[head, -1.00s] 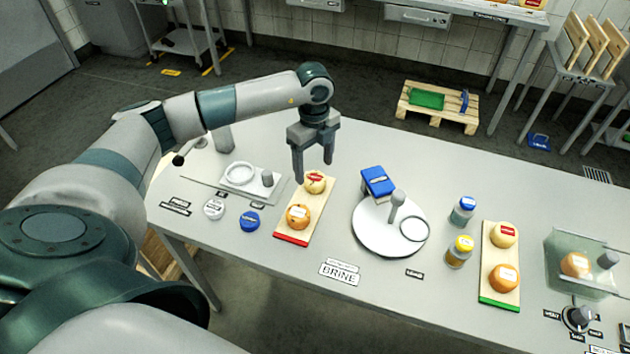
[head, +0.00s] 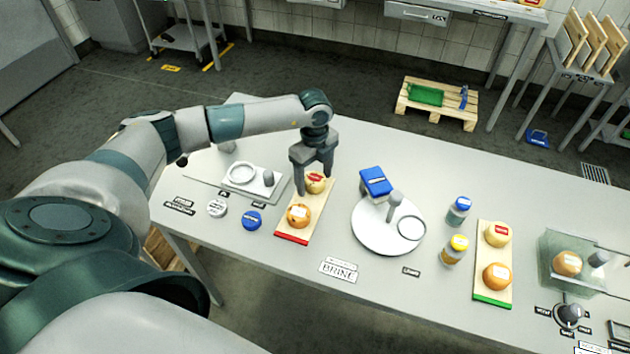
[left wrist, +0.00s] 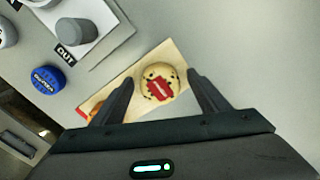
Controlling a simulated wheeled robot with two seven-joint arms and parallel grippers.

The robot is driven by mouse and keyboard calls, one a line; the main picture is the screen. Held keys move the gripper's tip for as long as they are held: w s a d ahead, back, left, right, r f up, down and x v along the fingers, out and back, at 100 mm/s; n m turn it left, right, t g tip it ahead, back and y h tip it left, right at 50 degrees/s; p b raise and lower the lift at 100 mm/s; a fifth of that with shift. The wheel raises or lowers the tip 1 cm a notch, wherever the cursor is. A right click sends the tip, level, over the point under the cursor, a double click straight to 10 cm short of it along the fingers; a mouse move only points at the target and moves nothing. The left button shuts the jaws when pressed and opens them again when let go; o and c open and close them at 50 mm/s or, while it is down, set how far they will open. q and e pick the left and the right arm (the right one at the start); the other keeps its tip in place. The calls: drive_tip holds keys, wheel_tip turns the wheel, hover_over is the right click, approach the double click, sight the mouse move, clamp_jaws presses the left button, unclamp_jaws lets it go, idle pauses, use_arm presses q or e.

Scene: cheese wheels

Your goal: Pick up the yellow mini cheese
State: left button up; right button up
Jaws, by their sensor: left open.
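A pale yellow mini cheese (head: 315,184) with a red label sits at the far end of a red-edged wooden board (head: 304,219). It also shows in the left wrist view (left wrist: 147,79), between my finger tips as seen there. My left gripper (head: 313,188) is open, fingers pointing down, with the fingers around the cheese in the head view. I cannot tell whether they touch it. An orange mini cheese (head: 298,215) sits nearer on the same board. A second yellow cheese (head: 497,234) is on a green-edged board (head: 495,298) at the right. My right gripper is not in view.
A white turntable (head: 372,235) with a blue box (head: 376,182) stands right of the board. Two jars (head: 453,250) stand near the right board. Free table lies behind the turntable.

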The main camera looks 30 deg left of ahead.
sight(315, 177)
use_arm(q)
drive_tip(key=c, duration=1.2)
drive_tip(key=shift+r, duration=0.1)
drive_tip(key=shift+r+b, duration=0.45)
wheel_tip(315, 177, up, 2)
drive_tip(key=shift+r+b, duration=0.15)
drive_tip(key=shift+b, duration=0.6)
drive_tip(key=d+r+b, duration=0.1)
drive_tip(key=d+r, duration=0.1)
drive_tip(key=d, duration=0.1)
drive_tip(key=w+d+r+b, duration=0.1)
drive_tip(key=d+r+b, duration=0.1)
drive_tip(key=d+r, duration=0.1)
drive_tip(key=w+d+r+b, duration=0.1)
drive_tip(key=d+r, duration=0.1)
drive_tip(key=d, duration=0.3)
drive_tip(key=shift+d+r+b, duration=0.25)
drive_tip(key=shift+r+b, duration=0.05)
drive_tip(key=shift+r, duration=0.05)
drive_tip(key=shift+s+m, duration=0.1)
drive_tip(key=shift+m, duration=0.2)
